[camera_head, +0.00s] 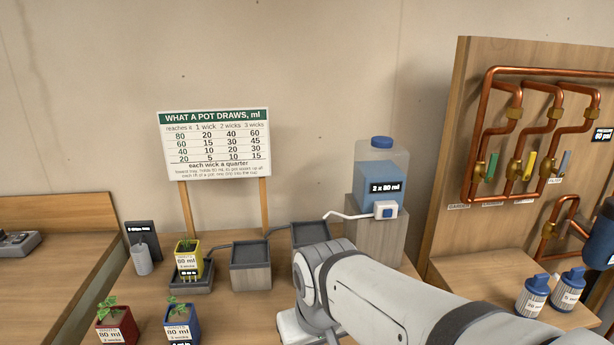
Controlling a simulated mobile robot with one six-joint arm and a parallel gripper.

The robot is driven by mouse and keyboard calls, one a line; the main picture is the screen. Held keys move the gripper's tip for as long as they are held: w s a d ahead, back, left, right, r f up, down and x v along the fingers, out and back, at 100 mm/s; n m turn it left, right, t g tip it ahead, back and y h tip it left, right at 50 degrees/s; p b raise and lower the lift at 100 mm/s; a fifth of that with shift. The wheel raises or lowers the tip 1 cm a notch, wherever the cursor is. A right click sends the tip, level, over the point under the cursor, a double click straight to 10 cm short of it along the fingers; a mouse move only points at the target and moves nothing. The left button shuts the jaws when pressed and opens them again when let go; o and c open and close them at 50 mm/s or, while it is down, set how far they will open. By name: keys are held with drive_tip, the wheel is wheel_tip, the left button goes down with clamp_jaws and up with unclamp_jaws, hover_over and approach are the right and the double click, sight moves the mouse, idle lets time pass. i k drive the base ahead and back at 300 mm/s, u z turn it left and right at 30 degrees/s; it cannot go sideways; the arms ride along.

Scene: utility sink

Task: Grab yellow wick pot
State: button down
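The yellow wick pot (188,259) stands upright at the left of the wooden bench. It holds a small green plant and has a white label reading 80 ml. It sits on a dark grey tray (192,284), which is linked by a tube to the trays to its right. My arm reaches in from the lower right and bends down at the middle of the bench, to the right of the pot. My gripper is not distinguishable; the arm links hide that area, so I cannot see whether it is open or shut.
A red pot (117,328) and a blue pot (182,322) stand in front. Grey trays on blocks (251,280) and a water tank (381,185) on a pedestal are right of the yellow pot. A sign (217,144) rises behind. A grey cup (143,261) stands left.

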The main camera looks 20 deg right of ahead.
sight(188, 255)
drive_tip(key=k, duration=1.25)
drive_tip(key=u, duration=0.5)
drive_tip(key=i, duration=1.85)
drive_tip(key=u, duration=0.2)
